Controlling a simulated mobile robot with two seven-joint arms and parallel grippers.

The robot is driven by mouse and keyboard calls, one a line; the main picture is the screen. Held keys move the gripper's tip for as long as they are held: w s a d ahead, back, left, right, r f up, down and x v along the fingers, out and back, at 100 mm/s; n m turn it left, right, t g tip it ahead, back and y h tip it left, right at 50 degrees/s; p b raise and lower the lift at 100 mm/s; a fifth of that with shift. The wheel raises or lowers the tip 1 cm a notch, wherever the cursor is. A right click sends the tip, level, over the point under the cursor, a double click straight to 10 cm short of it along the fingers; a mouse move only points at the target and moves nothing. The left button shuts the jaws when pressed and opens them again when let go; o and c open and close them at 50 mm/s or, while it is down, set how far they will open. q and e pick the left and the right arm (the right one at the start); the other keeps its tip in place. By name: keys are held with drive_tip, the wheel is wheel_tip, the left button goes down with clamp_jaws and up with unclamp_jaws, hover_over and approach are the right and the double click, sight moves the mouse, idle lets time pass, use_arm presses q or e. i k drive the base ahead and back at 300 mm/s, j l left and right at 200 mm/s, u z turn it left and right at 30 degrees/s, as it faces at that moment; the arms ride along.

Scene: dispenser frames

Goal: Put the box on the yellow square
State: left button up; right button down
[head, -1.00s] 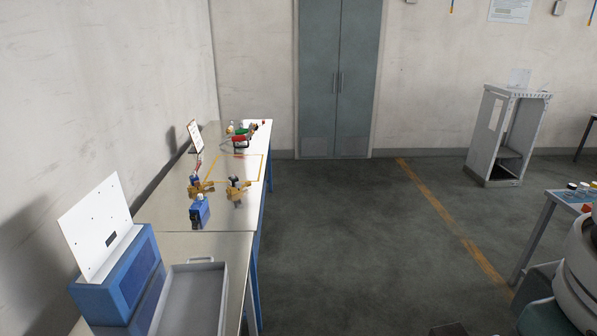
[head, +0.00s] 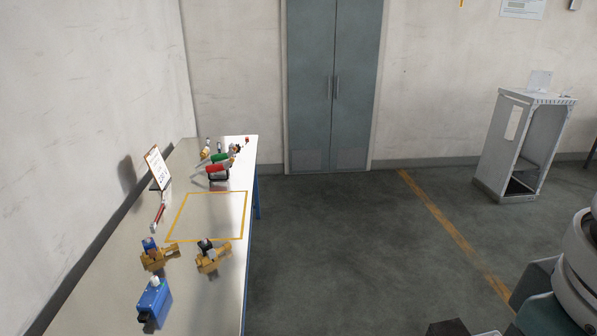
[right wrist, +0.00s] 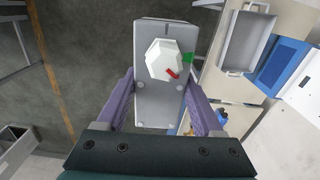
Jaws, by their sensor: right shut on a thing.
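The yellow square (head: 244,215) is an outline marked on the long table, left of centre in the head view. Its inside looks bare. The box (right wrist: 152,105) is a long grey case in the right wrist view, with a white faceted knob, a small red lever and a green patch on it. My right gripper (right wrist: 159,85), with purple fingers on both sides of the box, is shut on it and holds it above the floor beside the table. The head view does not show the box or this gripper. My left gripper is not in view.
On the table (head: 100,290), a blue device (head: 153,300) and two brass valves (head: 158,260) (head: 211,258) stand before the square. A red-handled tool (head: 159,215) and a sign (head: 157,167) are left of it, several coloured parts (head: 217,168) behind it. Floor to the right is open.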

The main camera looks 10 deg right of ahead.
sight(216, 215)
drive_tip(key=i, duration=0.9)
drive_tip(key=i+l+u, duration=0.15)
drive_tip(key=i, duration=0.75)
drive_tip(key=i+l+u, duration=0.1)
drive_tip(key=i+u, duration=0.3)
drive_tip(key=i+l+u, duration=0.3)
drive_tip(key=i+u, duration=0.15)
drive_tip(key=i+l+u, duration=0.9)
drive_tip(key=l+u, duration=0.3)
drive_tip(key=l, duration=0.25)
